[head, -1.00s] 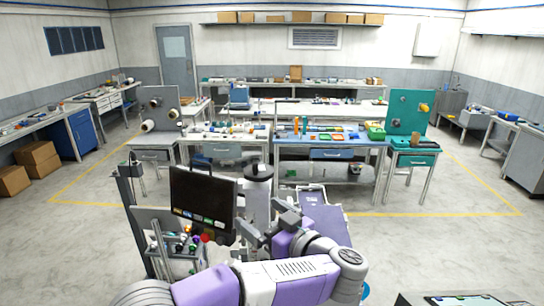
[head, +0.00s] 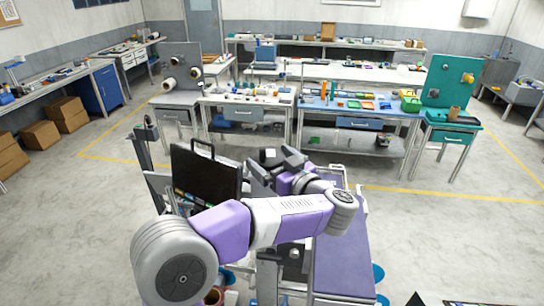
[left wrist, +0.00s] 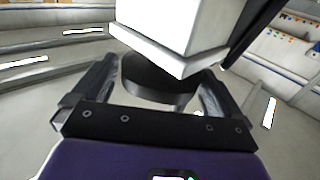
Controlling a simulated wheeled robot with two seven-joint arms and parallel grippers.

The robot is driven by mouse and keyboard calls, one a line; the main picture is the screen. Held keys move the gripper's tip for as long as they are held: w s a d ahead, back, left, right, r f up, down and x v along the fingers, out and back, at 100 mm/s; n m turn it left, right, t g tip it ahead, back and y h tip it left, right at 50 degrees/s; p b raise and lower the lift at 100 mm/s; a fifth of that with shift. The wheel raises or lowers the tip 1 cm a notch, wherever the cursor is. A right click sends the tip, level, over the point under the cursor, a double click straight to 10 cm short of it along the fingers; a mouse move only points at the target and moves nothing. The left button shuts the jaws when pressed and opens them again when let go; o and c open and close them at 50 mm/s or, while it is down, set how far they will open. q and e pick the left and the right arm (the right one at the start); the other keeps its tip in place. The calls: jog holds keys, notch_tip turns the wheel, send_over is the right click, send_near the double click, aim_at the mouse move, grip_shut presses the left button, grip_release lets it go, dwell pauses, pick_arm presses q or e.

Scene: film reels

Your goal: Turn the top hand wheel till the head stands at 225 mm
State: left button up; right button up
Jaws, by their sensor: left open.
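My left gripper (head: 274,162) stands at the top of the machine in front of me, beside its dark panel (head: 205,175). In the left wrist view the gripper (left wrist: 157,72) is open. A dark round disc (left wrist: 158,85), which looks like the top hand wheel, shows between its two fingers. The fingers are apart, one on each side of the disc; I cannot tell whether either touches it. A pale block (left wrist: 180,30) covers part of the disc. In the head view my arm and gripper hide the wheel. No millimetre scale can be read. My right gripper is out of view.
A long purple bed (head: 342,250) lies right of my forearm. A pale workbench (head: 247,100) and a blue-topped bench (head: 360,106) with small items stand behind. A green stand (head: 448,85) is at the right. Open floor lies left of the machine.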

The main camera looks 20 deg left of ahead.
pick_arm(q)
jog(key=shift+s+a+r, duration=0.1)
jog(key=shift+a, duration=0.05)
jog(key=shift+c, duration=0.3)
jog(key=shift+c, duration=1.1)
jog(key=c, duration=0.5)
jog(key=shift+o, duration=0.2)
jog(key=shift+m+t+h, duration=0.3)
jog(key=shift+t, duration=0.1)
jog(key=shift+s+a+m+t+h, duration=0.1)
jog(key=shift+a+m+t+h, duration=0.1)
jog(key=shift+m+t+h, duration=1.05)
jog(key=shift+s+a+m+t+h, duration=0.1)
jog(key=shift+m+t+h, duration=1.25)
jog(key=shift+t+h, duration=0.25)
jog(key=shift+h, duration=0.25)
